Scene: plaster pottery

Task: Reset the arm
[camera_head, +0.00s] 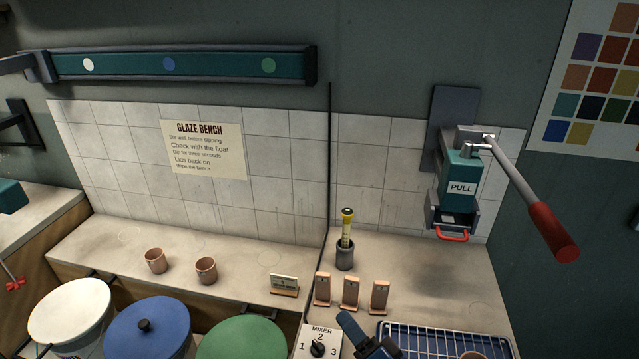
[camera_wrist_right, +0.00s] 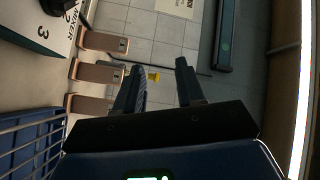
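My right gripper (camera_head: 368,338) comes in at the bottom edge of the head view, in front of the tile stand and left of the blue rack. In the right wrist view the same gripper (camera_wrist_right: 160,75) has its two dark fingers apart, with nothing held between them. A small yellow thing shows just beyond the left finger. My left gripper is not in view. A teal wall device (camera_head: 460,173) marked PULL has a long lever with a red grip (camera_head: 553,232) slanting down to the right, and a red handle below. No gripper touches it.
Blue wire rack (camera_head: 440,341), mixer dial (camera_head: 318,346) and upright clay test tiles (camera_head: 351,292) stand close around the right gripper. A yellow-topped float stands in a grey cup (camera_head: 345,256). Two clay cups (camera_head: 206,270) and lidded buckets (camera_head: 147,327) are left. Bench behind the rack is clear.

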